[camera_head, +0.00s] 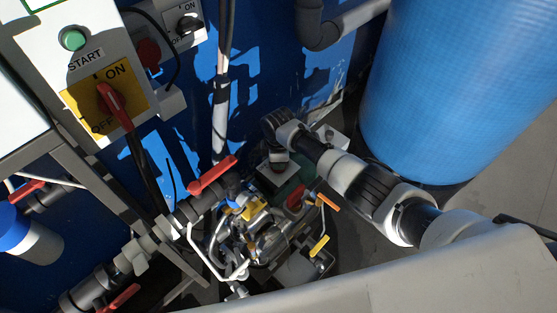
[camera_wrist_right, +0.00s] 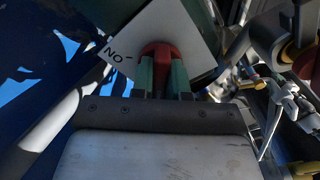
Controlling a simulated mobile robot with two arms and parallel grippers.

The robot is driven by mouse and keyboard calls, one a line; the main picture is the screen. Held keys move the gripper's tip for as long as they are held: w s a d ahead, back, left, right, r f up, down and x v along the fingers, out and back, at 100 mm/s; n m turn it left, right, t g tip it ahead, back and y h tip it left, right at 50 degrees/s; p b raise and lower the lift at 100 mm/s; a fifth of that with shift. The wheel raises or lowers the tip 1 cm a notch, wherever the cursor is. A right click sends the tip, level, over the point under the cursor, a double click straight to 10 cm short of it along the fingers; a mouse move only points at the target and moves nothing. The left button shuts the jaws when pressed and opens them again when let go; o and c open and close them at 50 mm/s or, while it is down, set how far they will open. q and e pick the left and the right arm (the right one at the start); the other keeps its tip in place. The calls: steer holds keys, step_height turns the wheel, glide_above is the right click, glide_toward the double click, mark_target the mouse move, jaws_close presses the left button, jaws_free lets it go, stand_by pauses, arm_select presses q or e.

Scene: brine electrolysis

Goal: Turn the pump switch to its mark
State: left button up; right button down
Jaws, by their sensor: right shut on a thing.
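The pump switch shows in the right wrist view as a red knob (camera_wrist_right: 158,49) on a white plate (camera_wrist_right: 196,40). An "ON" label with a short line sits to the left of the knob. The green-padded fingers of my right gripper (camera_wrist_right: 163,70) are shut on the knob, one on each side. The knob's lower part is hidden between the fingers, and I cannot tell exactly where it points. In the head view my right arm reaches in from the right, with its end over the switch low among the pump parts. My left gripper is not in view.
A panel at upper left carries a green START button (camera_head: 73,39) and a red-handled ON/OFF switch (camera_head: 115,103). Grey pipes with red valve levers (camera_head: 212,175) run below it. A large blue tank (camera_head: 460,90) stands at the right, close to my arm.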

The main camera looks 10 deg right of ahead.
steer(key=c, duration=1.1)
jaws_free()
step_height(320, 180, up, 11)
steer(key=shift+f+p, duration=0.1)
steer(key=shift+p, duration=0.55)
